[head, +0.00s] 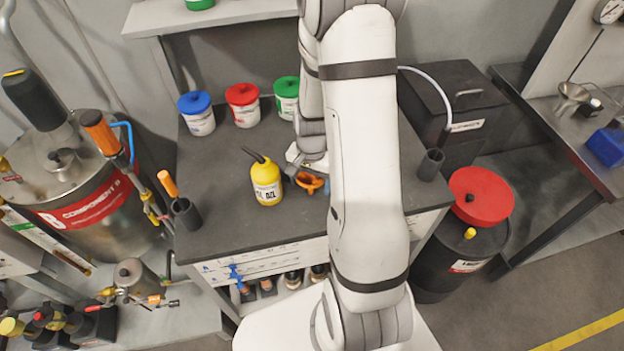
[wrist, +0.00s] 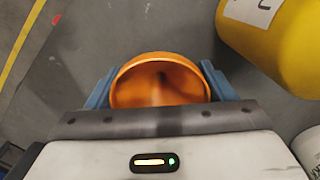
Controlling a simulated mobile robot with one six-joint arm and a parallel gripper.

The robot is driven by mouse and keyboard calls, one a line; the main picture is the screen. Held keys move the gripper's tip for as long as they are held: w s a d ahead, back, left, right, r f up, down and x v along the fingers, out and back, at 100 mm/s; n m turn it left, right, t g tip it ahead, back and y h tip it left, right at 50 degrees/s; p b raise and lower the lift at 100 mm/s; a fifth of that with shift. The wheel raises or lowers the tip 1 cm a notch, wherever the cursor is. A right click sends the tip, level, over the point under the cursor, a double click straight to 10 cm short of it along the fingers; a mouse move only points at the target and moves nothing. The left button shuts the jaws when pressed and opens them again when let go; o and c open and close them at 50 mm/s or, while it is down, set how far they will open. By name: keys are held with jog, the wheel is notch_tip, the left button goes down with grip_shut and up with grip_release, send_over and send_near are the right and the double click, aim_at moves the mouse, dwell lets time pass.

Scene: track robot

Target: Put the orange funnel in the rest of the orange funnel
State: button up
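The orange funnel (head: 309,182) is at the middle of the dark bench top, just right of a yellow bottle (head: 266,182). My gripper (head: 306,172) is at the funnel. In the wrist view the funnel (wrist: 160,80) sits between the two blue-grey fingers of my gripper (wrist: 160,92), its wide mouth facing the camera. Both fingers meet its sides. Whether it touches the bench cannot be told. A dark open cup (head: 431,164) stands at the bench's right edge; I cannot tell whether it is the funnel's rest. My arm hides part of the bench.
The yellow bottle (wrist: 280,40) is close to the gripper in the wrist view. Blue-lidded (head: 197,113), red-lidded (head: 242,104) and green-lidded (head: 287,97) tubs stand at the back. A dark holder (head: 186,214) with an orange-handled item is at left. Bench front-middle is clear.

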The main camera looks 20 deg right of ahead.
jog(key=shift+o, duration=1.3)
jog(key=shift+r, duration=0.1)
notch_tip(320, 180, up, 12)
jog(key=s+a+r+n+t, duration=0.3)
jog(key=s+a+r+n, duration=0.5)
jog(key=s+r, duration=0.4)
jog(key=shift+r+n+t+b, duration=0.3)
jog(key=shift+n+t+b, duration=0.1)
jog(key=shift+n, duration=0.2)
jog(key=shift+s, duration=0.4)
jog(key=shift+c, duration=0.2)
